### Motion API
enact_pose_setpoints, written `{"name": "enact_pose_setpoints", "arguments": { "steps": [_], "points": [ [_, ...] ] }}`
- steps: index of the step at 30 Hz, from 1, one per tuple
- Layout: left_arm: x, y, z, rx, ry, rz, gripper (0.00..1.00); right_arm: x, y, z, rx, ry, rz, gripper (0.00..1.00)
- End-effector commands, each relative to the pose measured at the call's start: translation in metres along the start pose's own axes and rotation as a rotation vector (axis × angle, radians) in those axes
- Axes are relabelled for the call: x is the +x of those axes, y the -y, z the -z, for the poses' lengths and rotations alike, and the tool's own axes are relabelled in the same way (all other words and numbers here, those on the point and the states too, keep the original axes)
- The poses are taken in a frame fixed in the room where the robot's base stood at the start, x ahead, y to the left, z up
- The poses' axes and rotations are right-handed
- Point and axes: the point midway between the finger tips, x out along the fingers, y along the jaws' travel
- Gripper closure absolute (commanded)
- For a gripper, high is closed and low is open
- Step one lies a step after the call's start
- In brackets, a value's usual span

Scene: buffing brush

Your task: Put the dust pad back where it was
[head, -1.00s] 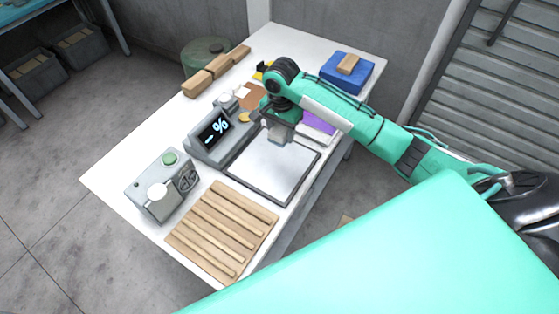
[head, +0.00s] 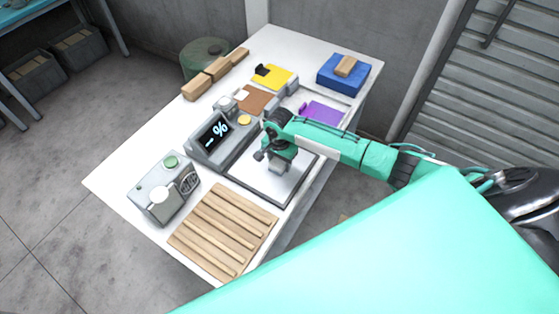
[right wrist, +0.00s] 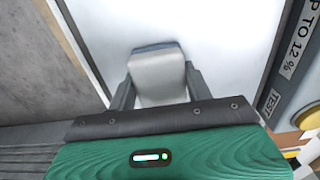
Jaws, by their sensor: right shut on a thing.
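My right gripper (head: 277,166) is over the white plate with a dark frame (head: 250,180) on the bench. In the right wrist view its two fingers (right wrist: 160,92) are shut on a pale grey block (right wrist: 158,76) with a darker blue-grey far edge, which appears to be the dust pad. The white plate (right wrist: 215,40) lies beyond it; I cannot tell whether the block touches the plate. In the head view the gripper mostly hides the block. My left gripper is not in view.
A grey display unit (head: 220,133) stands left of the plate. Yellow (head: 275,77), brown (head: 255,99) and purple (head: 320,112) pads lie behind it. A blue block (head: 343,76) is at the back right. A slatted wooden rack (head: 222,230) and a grey box (head: 164,190) are nearer.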

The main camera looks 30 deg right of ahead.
Motion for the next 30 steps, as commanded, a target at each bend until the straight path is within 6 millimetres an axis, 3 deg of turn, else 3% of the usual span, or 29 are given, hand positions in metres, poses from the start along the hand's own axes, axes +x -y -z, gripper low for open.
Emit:
{"name": "enact_pose_setpoints", "arguments": {
  "steps": [6,7,10,22,30],
  "points": [
    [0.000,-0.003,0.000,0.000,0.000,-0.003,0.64,0.002,0.000,0.000,0.000,0.001,0.000,0.68],
    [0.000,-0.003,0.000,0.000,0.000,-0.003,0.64,0.003,0.000,0.000,0.000,0.001,0.000,0.47],
    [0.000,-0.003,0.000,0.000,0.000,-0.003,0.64,0.003,0.000,0.000,0.000,0.000,0.000,0.28],
    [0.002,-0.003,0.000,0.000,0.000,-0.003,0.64,-0.005,0.001,0.000,0.000,-0.001,0.003,0.28],
    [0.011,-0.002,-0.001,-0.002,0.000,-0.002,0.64,-0.056,0.001,0.000,-0.001,-0.001,0.005,0.28]
  ]
}}
